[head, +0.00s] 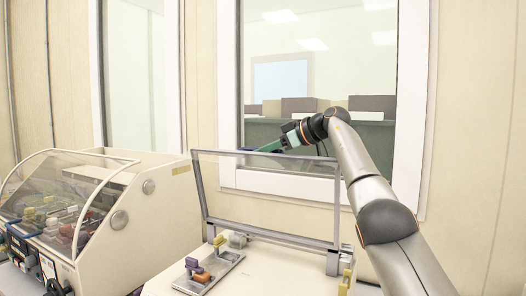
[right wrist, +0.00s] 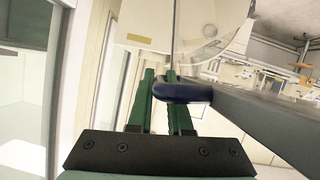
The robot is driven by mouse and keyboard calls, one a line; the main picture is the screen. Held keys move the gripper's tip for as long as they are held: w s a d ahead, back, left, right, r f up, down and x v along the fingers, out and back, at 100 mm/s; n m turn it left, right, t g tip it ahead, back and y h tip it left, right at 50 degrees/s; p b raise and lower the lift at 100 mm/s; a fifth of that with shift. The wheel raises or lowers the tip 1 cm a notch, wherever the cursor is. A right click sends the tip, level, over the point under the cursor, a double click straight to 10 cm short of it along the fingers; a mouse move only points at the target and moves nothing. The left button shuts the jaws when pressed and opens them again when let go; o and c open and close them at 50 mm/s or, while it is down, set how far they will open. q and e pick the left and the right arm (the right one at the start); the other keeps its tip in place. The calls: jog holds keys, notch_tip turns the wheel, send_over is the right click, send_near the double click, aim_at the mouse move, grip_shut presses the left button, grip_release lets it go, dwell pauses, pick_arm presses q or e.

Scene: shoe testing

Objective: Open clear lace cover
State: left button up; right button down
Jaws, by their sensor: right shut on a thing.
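The clear lace cover (head: 268,193) is a transparent panel in a grey frame. In the head view it stands raised, roughly upright, at the back of a pale machine (head: 265,275). My right gripper (head: 258,149) is at the cover's top edge, reaching in from the right. In the right wrist view its green fingers (right wrist: 161,80) are shut on the dark blue handle (right wrist: 185,92) of the cover, next to the grey frame bar (right wrist: 260,112). The handle is partly hidden by a finger. My left gripper is not in view.
A second machine with a curved clear hood (head: 70,195) stands at the left. Small purple, orange and yellow parts sit on a metal plate (head: 225,262) below the raised cover. A window (head: 320,75) and wall are close behind my right gripper.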

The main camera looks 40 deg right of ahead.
jog(key=shift+f, duration=0.1)
jog(key=c, duration=1.1)
grip_release()
jog(key=shift+s+d, duration=0.15)
jog(key=shift+s, duration=0.15)
jog(key=b+v, duration=0.2)
jog(key=v, duration=1)
jog(key=shift+w, duration=0.1)
